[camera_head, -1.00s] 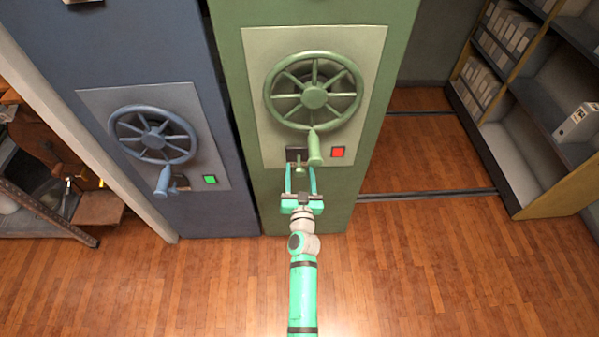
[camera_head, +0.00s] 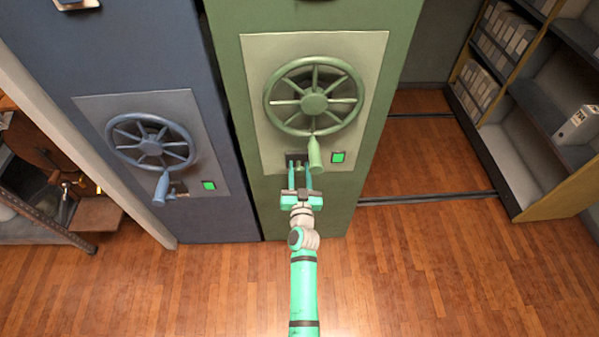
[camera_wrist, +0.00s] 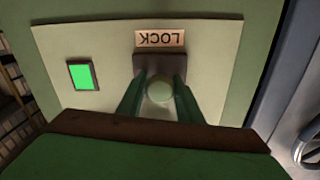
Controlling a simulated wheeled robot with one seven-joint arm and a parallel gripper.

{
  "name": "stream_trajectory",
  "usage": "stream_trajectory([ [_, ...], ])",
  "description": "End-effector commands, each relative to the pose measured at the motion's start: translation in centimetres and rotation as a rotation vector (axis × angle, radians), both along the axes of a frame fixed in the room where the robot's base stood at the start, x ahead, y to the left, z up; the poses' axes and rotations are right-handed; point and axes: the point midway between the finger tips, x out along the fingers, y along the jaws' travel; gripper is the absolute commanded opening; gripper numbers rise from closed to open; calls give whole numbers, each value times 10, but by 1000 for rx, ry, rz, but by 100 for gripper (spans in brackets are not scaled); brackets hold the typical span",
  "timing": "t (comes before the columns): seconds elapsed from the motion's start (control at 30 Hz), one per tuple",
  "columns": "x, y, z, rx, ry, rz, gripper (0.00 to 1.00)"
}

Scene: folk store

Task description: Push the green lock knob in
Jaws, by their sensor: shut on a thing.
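The green lock knob (camera_wrist: 160,90) sits between my gripper's two fingers in the wrist view, in front of a dark mounting plate (camera_wrist: 160,64) under a LOCK label (camera_wrist: 160,39). My gripper (camera_head: 300,172) is shut on the knob, and its fingertips reach the dark plate below the green handwheel (camera_head: 313,97). In the head view the fingers partly hide the knob. The indicator (camera_head: 338,158) right of the wheel's handle is lit green, and it also shows green in the wrist view (camera_wrist: 83,75).
The green wheel's handle (camera_head: 315,152) hangs just above and right of my gripper. A blue cabinet (camera_head: 212,215) with its own wheel (camera_head: 150,142) stands at left. Open shelves (camera_head: 540,100) stand at right. The wooden floor in front is clear.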

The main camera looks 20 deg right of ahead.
Motion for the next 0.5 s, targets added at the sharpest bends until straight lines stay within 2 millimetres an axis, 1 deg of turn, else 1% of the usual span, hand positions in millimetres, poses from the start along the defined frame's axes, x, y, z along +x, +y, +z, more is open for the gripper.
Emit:
stream_trajectory([
  [0.13, 2, -2, 2, -2, -1, 0, 0],
  [0.17, 2, -2, 2, -2, -1, 0, 35],
  [0.2, 1, -3, 2, -2, -1, -2, 44],
  [0.23, 1, -4, 2, -2, -1, -4, 51],
  [0.37, -1, -11, 2, -3, 0, -13, 51],
  [0.5, -2, -11, 1, -2, 0, -13, 51],
])
